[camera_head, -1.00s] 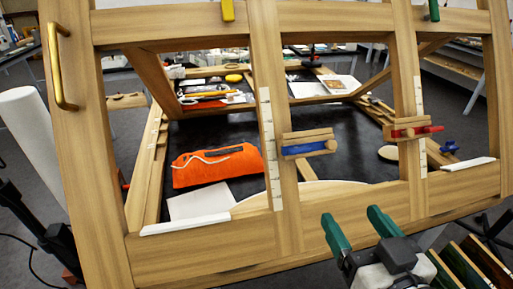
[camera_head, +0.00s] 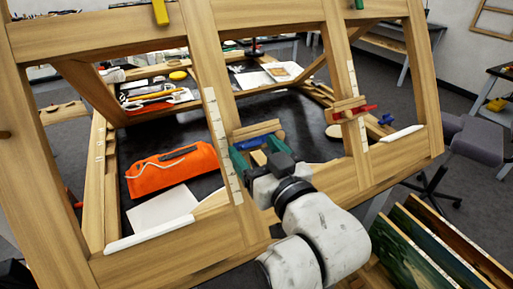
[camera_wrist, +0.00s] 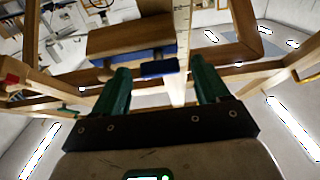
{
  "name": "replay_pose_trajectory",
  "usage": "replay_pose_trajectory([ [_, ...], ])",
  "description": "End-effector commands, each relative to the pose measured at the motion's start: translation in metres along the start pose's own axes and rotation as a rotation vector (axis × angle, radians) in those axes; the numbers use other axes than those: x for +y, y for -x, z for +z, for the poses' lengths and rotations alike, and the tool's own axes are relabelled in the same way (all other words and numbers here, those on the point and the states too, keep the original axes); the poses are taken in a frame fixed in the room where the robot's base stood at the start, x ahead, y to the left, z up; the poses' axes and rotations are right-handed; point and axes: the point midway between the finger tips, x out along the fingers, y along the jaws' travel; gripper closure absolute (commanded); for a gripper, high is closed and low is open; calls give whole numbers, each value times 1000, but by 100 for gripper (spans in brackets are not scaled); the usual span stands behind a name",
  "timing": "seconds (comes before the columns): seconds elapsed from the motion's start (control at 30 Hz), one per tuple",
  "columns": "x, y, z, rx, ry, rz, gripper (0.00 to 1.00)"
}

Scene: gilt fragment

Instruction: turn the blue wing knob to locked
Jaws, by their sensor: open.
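The blue wing knob (camera_wrist: 160,67) sits on a wooden block (camera_wrist: 130,38) with a blue strip along its edge, beside a pale ruler strip. In the wrist view its dark blue wing lies roughly level in the gap between my green fingertips. My gripper (camera_head: 262,156) is open, its tips close to the block (camera_head: 256,131) on the middle post in the head view. The wrist view shows my gripper (camera_wrist: 158,68) with a gap on each side of the wing. I cannot tell whether the tips reach past it. In the head view my fingers mostly hide the knob.
A red knob (camera_head: 365,110) sits on the right post, with another blue knob (camera_head: 386,120) farther right. The middle post (camera_head: 212,130) stands close left of my gripper. An orange bag (camera_head: 172,170) lies on the black surface behind the frame. Framed panels (camera_head: 430,245) stand lower right.

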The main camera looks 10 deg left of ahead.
Motion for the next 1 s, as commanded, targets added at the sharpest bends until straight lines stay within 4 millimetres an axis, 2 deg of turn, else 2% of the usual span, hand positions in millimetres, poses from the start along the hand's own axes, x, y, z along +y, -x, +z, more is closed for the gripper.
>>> replay_pose_trajectory([
  [0.3,0,-3,0,0,0,0,26],
  [0.9,0,-2,0,0,1,0,82],
  [1.0,0,-2,0,-1,-1,1,82],
])
